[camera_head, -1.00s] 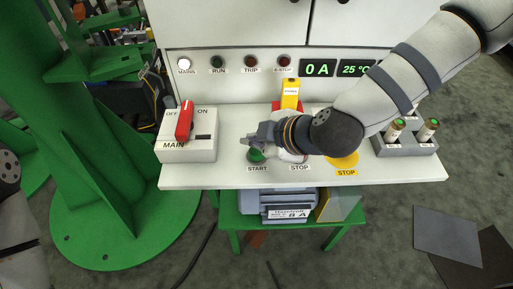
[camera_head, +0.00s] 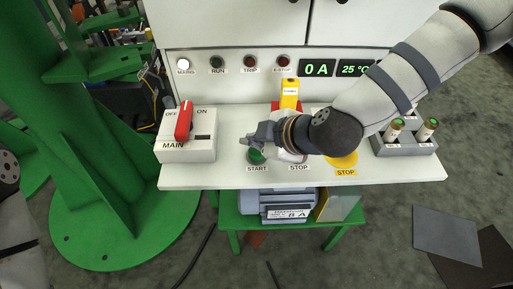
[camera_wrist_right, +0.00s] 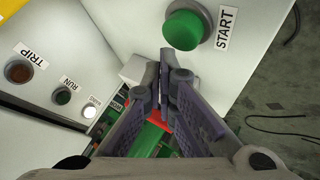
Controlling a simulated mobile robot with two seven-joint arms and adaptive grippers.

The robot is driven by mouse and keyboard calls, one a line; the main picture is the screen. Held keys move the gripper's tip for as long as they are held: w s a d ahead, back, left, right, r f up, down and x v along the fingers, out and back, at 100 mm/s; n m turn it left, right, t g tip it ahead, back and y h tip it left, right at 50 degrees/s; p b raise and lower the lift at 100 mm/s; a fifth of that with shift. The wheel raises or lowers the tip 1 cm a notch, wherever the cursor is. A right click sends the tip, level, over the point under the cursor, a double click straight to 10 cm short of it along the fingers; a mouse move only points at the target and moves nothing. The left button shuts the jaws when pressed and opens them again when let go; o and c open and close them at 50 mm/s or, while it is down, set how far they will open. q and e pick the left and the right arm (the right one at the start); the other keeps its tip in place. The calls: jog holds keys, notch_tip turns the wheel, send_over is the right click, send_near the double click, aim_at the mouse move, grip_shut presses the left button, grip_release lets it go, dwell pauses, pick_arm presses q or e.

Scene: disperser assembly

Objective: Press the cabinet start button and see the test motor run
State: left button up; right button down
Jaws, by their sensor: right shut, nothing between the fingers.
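The green START button (camera_head: 256,156) sits on the white cabinet shelf, and it also shows in the right wrist view (camera_wrist_right: 183,29) beside its START label. My right gripper (camera_head: 250,141) is shut and empty. It is just behind and above the button, apart from it in the wrist view. The test motor (camera_head: 272,202) is grey-blue and sits on the green stand below the shelf; whether it turns cannot be seen. The display (camera_head: 318,68) reads 0 A. The RUN lamp (camera_head: 218,63) looks dark green and the MAINS lamp (camera_head: 184,63) is white and lit. My left gripper is not in view.
The red MAIN switch (camera_head: 184,121) stands on a white box at the left. The STOP button is mostly hidden by my right arm. A yellow STOP part (camera_head: 343,162) lies right of it. A grey fuse holder (camera_head: 405,145) stands at the right end. A green column (camera_head: 100,130) rises at left.

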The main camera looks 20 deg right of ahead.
jog(key=shift+f, duration=0.1)
jog(key=shift+f, duration=0.35)
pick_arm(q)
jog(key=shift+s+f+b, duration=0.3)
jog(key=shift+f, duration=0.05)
pick_arm(e)
jog(key=shift+f, duration=0.95)
dwell(0.5)
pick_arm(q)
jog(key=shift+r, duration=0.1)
pick_arm(e)
jog(key=shift+r, duration=0.15)
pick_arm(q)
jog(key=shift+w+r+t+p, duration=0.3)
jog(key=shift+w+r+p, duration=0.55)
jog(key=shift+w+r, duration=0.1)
pick_arm(e)
jog(key=shift+r, duration=1.25)
